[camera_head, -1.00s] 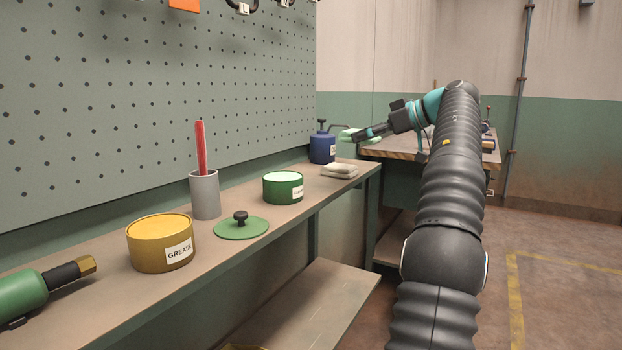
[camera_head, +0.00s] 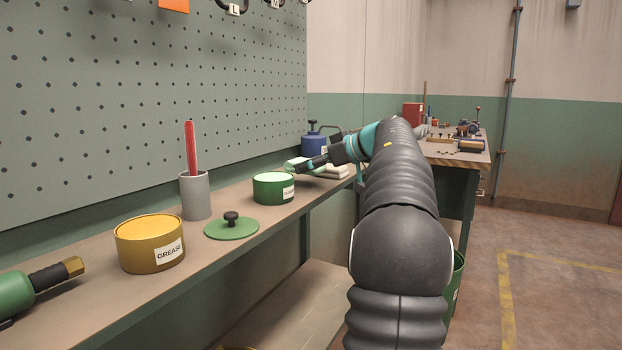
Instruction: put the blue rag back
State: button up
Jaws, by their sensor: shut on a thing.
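No plainly blue rag shows. A stack of folded whitish cloths (camera_head: 334,172) lies on the shelf, partly hidden by my arm's end. My gripper (camera_head: 292,165) is at the shelf, just above and behind the right side of the open green tin (camera_head: 270,190) in this view. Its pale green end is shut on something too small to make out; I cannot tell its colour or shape. The green lid with a black knob (camera_head: 231,228) lies on the shelf in front of the tin.
A yellow grease tin (camera_head: 150,245), a grey cup (camera_head: 195,197) with a red stick and a green tool (camera_head: 20,292) stand along the shelf (camera_head: 130,300). A blue can (camera_head: 315,146) is behind my gripper. A pegboard (camera_head: 150,100) rises behind. A cluttered bench (camera_head: 440,152) stands at the right.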

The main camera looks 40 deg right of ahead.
aim_at(311, 185)
jog(key=shift+f+b, duration=0.4)
jog(key=shift+f, duration=1.2)
jog(key=shift+f, duration=0.1)
jog(key=o, duration=1.5)
jog(key=p+v, duration=0.1)
jog(key=v, duration=1.1)
